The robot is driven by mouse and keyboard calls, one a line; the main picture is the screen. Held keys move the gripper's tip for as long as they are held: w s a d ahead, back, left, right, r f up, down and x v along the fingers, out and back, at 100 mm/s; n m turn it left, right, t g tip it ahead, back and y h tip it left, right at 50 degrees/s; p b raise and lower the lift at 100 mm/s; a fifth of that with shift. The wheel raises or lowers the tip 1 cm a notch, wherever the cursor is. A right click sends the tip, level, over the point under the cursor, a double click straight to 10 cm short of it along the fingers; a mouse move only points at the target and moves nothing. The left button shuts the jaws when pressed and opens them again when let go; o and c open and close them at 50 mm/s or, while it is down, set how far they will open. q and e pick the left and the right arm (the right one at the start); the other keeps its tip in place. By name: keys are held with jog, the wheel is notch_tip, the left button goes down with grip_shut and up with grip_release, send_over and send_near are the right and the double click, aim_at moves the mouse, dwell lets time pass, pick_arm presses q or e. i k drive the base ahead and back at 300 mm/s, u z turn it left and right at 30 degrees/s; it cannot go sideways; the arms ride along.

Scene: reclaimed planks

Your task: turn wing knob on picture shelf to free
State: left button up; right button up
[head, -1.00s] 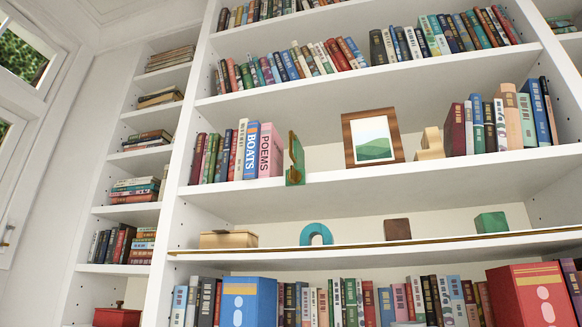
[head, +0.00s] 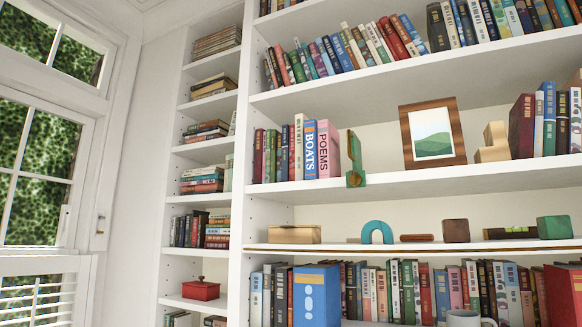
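The picture shelf (head: 400,187) is a white bookcase board holding a wood-framed picture (head: 433,134) of a green hill. I cannot make out a wing knob for certain on this shelf. A green upright piece with a brownish part (head: 354,160) stands at the shelf's front, just right of the pink POEMS book (head: 328,149). Its details are too small to tell. Neither of my grippers is in view.
A stepped wooden block (head: 493,146) and books stand right of the picture. The shelf below holds a tan box (head: 294,234), a blue arch (head: 377,232), a brown block (head: 456,231) and a green block (head: 554,227). Windows (head: 40,150) are at left.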

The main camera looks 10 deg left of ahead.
aim_at(355, 179)
jog(key=z, duration=1.05)
jog(key=k, duration=0.1)
jog(key=u, duration=2.1)
jog(key=i, duration=0.8)
jog(key=z, duration=0.55)
